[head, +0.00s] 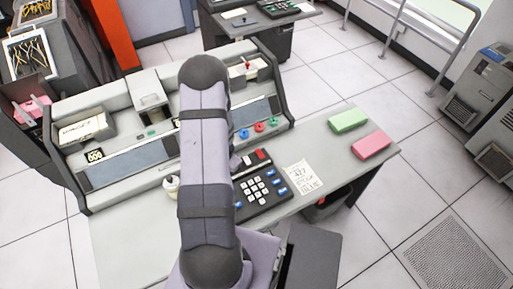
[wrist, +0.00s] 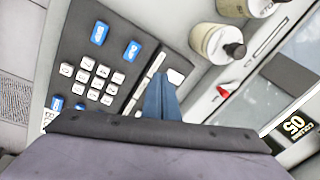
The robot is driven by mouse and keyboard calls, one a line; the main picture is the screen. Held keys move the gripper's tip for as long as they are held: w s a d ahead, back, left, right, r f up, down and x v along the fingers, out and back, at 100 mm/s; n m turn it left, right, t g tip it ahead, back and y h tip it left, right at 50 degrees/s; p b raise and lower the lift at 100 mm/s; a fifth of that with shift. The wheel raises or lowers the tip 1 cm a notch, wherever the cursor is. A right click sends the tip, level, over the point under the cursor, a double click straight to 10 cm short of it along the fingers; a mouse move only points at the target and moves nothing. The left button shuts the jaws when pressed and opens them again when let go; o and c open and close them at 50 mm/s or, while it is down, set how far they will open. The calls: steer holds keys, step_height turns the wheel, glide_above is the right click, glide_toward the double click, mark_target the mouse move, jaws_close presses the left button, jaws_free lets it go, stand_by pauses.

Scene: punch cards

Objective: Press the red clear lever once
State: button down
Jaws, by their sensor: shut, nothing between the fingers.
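In the wrist view my gripper (wrist: 160,98) shows as blue fingers closed together, over the edge of the dark keypad, next to a white key. A small red piece (wrist: 222,91) is to the right of the fingertips, apart from them in the picture. In the head view a red-topped lever (head: 247,64) stands on a pale unit at the back of the console. I cannot tell whether the two are the same. My arm hides my gripper in the head view.
The keypad (head: 262,188) has white and blue keys and a red patch. A printed sheet (head: 301,177), a green block (head: 347,120) and a pink block (head: 371,144) lie on the desk at right. Bottles (wrist: 217,43) stand near the fingers. A number counter (head: 95,155) is at left.

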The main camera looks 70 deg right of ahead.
steer(key=s+d+r+m+h, duration=0.1)
steer(key=d+r+m+h, duration=0.25)
steer(key=d, duration=0.75)
step_height(320, 180, up, 4)
steer(key=m+g+h, duration=0.3)
steer(key=g+h, duration=0.1)
glide_above(260, 153)
steer(key=w+d, duration=0.2)
steer(key=w, duration=0.1)
steer(key=shift+w+a+r+y, duration=0.1)
steer(key=shift+w+a+y, duration=0.05)
steer(key=shift+a+y, duration=0.1)
steer(key=f+b, duration=0.5)
steer(key=f, duration=0.1)
steer(key=f+b, duration=0.2)
steer(key=b, duration=0.1)
steer(key=shift+s+a+f+b, duration=0.3)
steer(key=shift+s+f, duration=0.05)
steer(key=shift+f, duration=0.05)
steer(key=shift+f, duration=0.1)
stand_by(0.3)
steer(key=shift+f+b, duration=0.3)
steer(key=shift+b, duration=0.05)
steer(key=shift+f, duration=0.25)
stand_by(0.5)
